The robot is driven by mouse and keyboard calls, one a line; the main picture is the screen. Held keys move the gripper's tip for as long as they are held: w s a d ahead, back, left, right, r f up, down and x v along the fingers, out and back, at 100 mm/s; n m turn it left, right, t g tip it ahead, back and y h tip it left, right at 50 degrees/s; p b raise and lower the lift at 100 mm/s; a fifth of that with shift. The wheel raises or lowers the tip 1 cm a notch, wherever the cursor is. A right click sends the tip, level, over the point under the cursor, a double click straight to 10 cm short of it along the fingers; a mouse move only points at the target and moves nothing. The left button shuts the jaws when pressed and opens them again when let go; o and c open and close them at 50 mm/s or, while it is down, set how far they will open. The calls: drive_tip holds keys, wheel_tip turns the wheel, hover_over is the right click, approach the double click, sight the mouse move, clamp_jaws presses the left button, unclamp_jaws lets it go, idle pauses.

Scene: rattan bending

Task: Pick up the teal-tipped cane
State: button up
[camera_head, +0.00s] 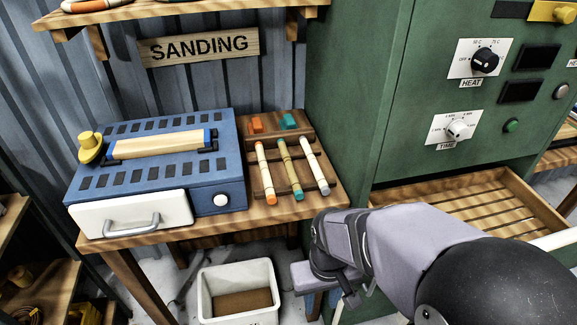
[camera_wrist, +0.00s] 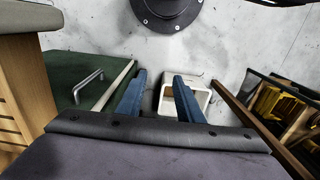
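The teal-tipped cane (camera_head: 290,168) lies in the middle of a wooden rack (camera_head: 280,135) in the head view, its teal end toward the front. An orange-tipped cane (camera_head: 265,172) lies left of it and a pale cane with a grey tip (camera_head: 314,166) lies right of it. My gripper (camera_wrist: 160,76) shows two blue fingers spread apart with nothing between them in the wrist view. In the head view my arm's end is low, in front of and right of the table, away from the canes; the fingers are not clear there. No cane shows in the wrist view.
The rack stands on a wooden table (camera_head: 225,232) beside a blue sanding machine (camera_head: 158,165) with a white drawer. A green cabinet (camera_head: 365,90) with an open slatted tray (camera_head: 470,210) is on the right. A white bin (camera_head: 238,270) stands on the floor below.

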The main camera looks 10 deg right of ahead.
drive_tip(key=shift+o, duration=0.7)
drive_tip(key=n+t+p, duration=0.3)
drive_tip(key=t+p, duration=0.5)
drive_tip(key=t, duration=0.3)
approach(292, 170)
drive_tip(key=a, duration=0.3)
drive_tip(key=shift+s+a+f+y, duration=0.1)
drive_tip(key=shift+s+y, duration=0.3)
drive_tip(key=w+d+f+m+t, duration=0.1)
drive_tip(key=w+d+f+m+b, duration=0.1)
drive_tip(key=shift+w+f+t+h, duration=0.1)
drive_tip(key=shift+f+t+h, duration=0.2)
drive_tip(key=shift+f+t, duration=0.1)
drive_tip(key=shift+w+d+f+m+t, duration=0.15)
drive_tip(key=shift+w+d+m+t, duration=0.05)
drive_tip(key=shift+d+m+t, duration=0.25)
drive_tip(key=shift+p+x, duration=0.8)
drive_tip(key=shift+x, duration=2.85)
drive_tip(key=shift+d, duration=0.2)
